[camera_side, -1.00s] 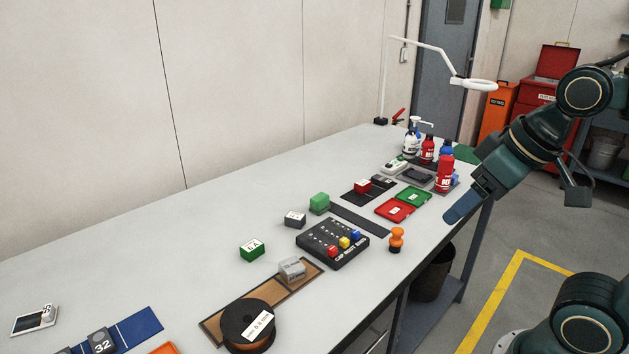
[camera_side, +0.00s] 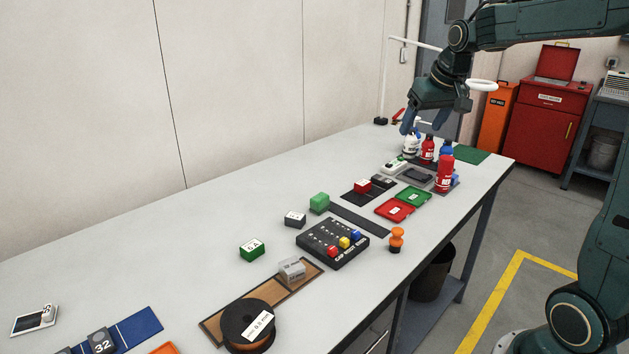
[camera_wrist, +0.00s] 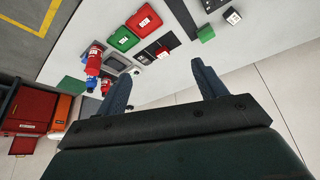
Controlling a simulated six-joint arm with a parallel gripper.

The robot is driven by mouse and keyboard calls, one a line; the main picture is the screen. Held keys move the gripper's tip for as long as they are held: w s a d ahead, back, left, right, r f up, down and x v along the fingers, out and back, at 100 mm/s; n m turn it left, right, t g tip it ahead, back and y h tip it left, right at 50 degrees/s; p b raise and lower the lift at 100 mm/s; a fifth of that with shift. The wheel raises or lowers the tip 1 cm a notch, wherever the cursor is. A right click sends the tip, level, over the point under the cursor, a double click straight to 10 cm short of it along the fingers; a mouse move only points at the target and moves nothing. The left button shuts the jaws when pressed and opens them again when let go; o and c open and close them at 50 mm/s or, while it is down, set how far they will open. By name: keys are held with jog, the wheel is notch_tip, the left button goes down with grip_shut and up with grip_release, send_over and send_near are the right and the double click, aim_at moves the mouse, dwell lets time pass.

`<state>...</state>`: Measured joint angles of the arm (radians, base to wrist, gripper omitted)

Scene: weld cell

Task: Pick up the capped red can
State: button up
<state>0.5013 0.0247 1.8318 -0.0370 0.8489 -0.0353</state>
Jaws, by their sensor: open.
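A red can (camera_side: 444,176) with a white label stands upright near the right edge of the bench. A blue top (camera_side: 446,149) shows just behind it. A second red container (camera_side: 428,150) stands to its left, farther back. In the wrist view, a red can (camera_wrist: 93,62) with blue beside one end lies left of my fingers, and another red piece is partly hidden behind my left finger. I cannot tell which cap belongs to which can. My gripper (camera_side: 424,125) is open and empty, above the far end of the bench near the bottles; its open fingers (camera_wrist: 160,70) also show in the wrist view.
A white pump bottle (camera_side: 411,146) stands close by the gripper. Green (camera_side: 414,195) and red (camera_side: 395,210) trays lie in front of the cans. A green mat (camera_side: 472,156) lies at the back right corner.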

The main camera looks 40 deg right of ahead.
jog(key=w+d+f+m, duration=0.1)
jog(key=w+d+f, duration=0.1)
jog(key=d, duration=0.5)
jog(key=w+d+f+m, duration=0.1)
jog(key=d+f, duration=0.2)
jog(key=d, duration=0.4)
jog(key=m+g+h, duration=0.1)
jog(key=m, duration=0.1)
send_near(449, 160)
jog(key=f, duration=0.1)
jog(key=shift+w+d, duration=0.35)
jog(key=shift+f, duration=0.15)
jog(key=shift+x, duration=4.2)
jog(key=shift+f, duration=0.2)
jog(key=shift+s+x, duration=0.2)
jog(key=shift+x, duration=2.25)
